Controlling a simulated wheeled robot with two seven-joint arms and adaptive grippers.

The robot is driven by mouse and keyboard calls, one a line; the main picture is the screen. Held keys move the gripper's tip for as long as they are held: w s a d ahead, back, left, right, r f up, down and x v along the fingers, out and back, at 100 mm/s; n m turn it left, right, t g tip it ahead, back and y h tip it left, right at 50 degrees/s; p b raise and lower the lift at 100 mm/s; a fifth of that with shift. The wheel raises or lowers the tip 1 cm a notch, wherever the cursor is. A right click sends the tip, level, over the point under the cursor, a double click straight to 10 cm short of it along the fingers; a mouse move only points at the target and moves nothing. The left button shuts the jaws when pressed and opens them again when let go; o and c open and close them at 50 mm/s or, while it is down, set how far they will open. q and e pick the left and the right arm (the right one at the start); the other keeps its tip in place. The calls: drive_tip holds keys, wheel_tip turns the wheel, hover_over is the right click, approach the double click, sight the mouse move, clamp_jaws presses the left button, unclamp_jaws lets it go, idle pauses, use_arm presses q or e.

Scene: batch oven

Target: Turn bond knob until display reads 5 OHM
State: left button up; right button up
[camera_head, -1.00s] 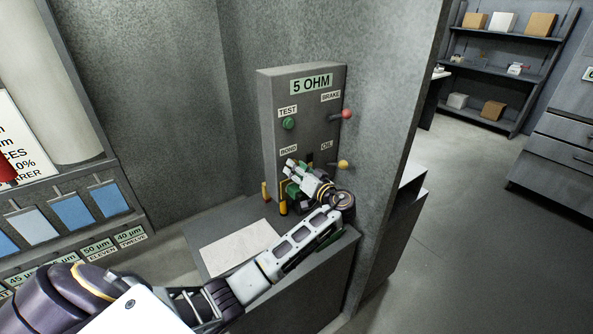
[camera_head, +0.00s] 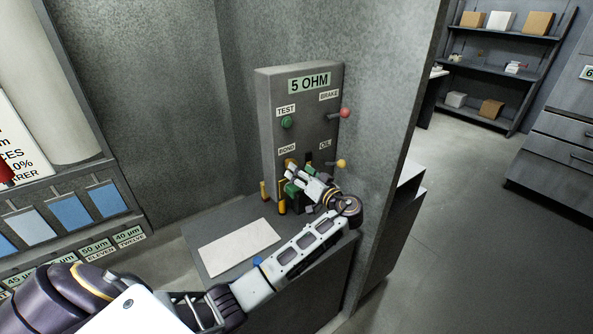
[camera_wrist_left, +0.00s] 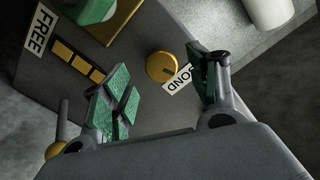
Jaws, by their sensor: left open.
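The grey control box (camera_head: 265,110) has a display (camera_head: 309,83) that reads 5 OHM. The BOND label (camera_head: 287,149) is at its lower left, with the brass bond knob (camera_head: 289,163) partly hidden below it by my gripper. In the left wrist view the round brass bond knob (camera_wrist_left: 161,66) shows beside the BOND label (camera_wrist_left: 183,80), with a dark mark on its face. My left gripper (camera_head: 294,180) is open in front of the box's lower part. In the wrist view its green-padded fingers (camera_wrist_left: 157,85) are spread, apart from the knob. My right gripper is not in view.
A green TEST button (camera_head: 287,122), a red-knobbed BRAKE lever (camera_head: 345,113) and a yellow-knobbed OIL lever (camera_head: 341,163) are on the box. A white sheet (camera_head: 240,246) lies on the bench. A grey wall stands close to the right of the box.

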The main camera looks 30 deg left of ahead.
use_arm(q)
drive_tip(key=v, duration=0.9)
idle(0.4)
